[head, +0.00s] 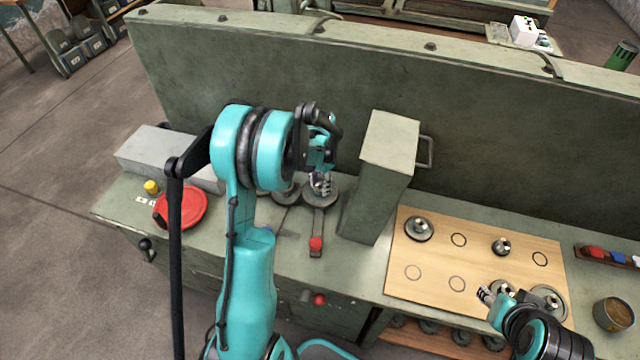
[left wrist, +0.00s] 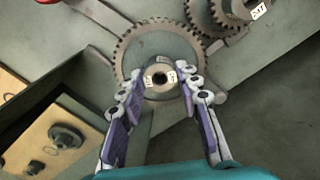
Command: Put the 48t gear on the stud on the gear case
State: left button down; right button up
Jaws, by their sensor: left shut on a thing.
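My left gripper (head: 320,190) is shut on the hub of a large toothed gear (left wrist: 148,45). In the left wrist view its fingertips (left wrist: 161,78) grip either side of the hub, which carries small white labels too small to read for sure. The gear shows in the head view (head: 334,190) under the gripper, over the bench left of the upright green box. A smaller gear (left wrist: 207,14) sits close beside it. The stud is hidden, and I cannot tell whether the gear is seated on it. My right gripper (head: 487,294) is over the wooden board; its jaw state is unclear.
The wooden board (head: 436,259) holds several gears and drawn circles. An upright green box (head: 380,170) stands right of my left gripper. A red-knobbed lever (head: 316,243) is in front, a red disc (head: 183,206) left. A tall green panel (head: 300,85) closes the back.

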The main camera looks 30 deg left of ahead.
pick_arm(q)
jog(key=shift+f, duration=0.1)
jog(key=shift+c, duration=2.2)
grip_release()
notch_tip(320, 180, up, 8)
jog(key=p, duration=0.5)
jog(key=shift+r, duration=0.25)
jog(key=shift+s, duration=0.1)
